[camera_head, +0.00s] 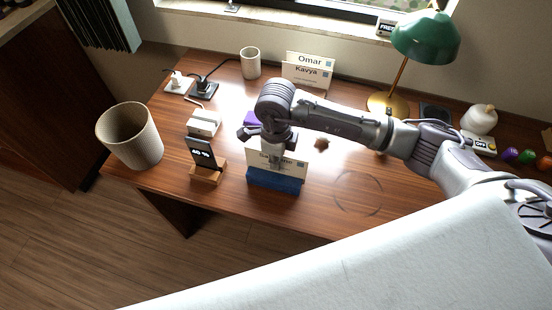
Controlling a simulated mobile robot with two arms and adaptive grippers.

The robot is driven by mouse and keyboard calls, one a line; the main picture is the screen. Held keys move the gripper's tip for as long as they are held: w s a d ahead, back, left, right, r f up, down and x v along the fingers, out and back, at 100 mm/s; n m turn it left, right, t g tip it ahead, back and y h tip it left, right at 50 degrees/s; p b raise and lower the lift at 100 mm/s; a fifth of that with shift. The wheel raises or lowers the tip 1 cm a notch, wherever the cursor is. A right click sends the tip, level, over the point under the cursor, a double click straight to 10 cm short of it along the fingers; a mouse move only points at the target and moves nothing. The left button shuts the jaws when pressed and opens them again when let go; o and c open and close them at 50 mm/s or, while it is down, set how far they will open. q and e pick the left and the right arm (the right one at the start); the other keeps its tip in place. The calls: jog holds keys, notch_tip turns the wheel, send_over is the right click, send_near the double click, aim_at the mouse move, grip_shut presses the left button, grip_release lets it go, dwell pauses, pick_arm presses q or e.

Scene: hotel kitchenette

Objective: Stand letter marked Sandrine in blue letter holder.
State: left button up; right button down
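The white letter marked Sandrine (294,164) is upright at the blue letter holder (275,182) near the desk's front edge. The holder's front wall covers the letter's lower edge, so how deep it sits is hidden. My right gripper (276,160) points down over the letter's middle. One finger crosses in front of the name and hides some of its letters. The other finger is hidden, so I cannot tell whether the gripper is closed on the letter. My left gripper is out of view.
Letters marked Omar (310,59) and Kavya (306,72) stand at the back. A phone on a wooden stand (207,173) and a woven bin (130,136) are to the left. A green lamp (425,38) stands at the back right.

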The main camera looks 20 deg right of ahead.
dwell(0.4)
jog(key=c, duration=1.2)
grip_release()
jog(key=shift+c, duration=0.2)
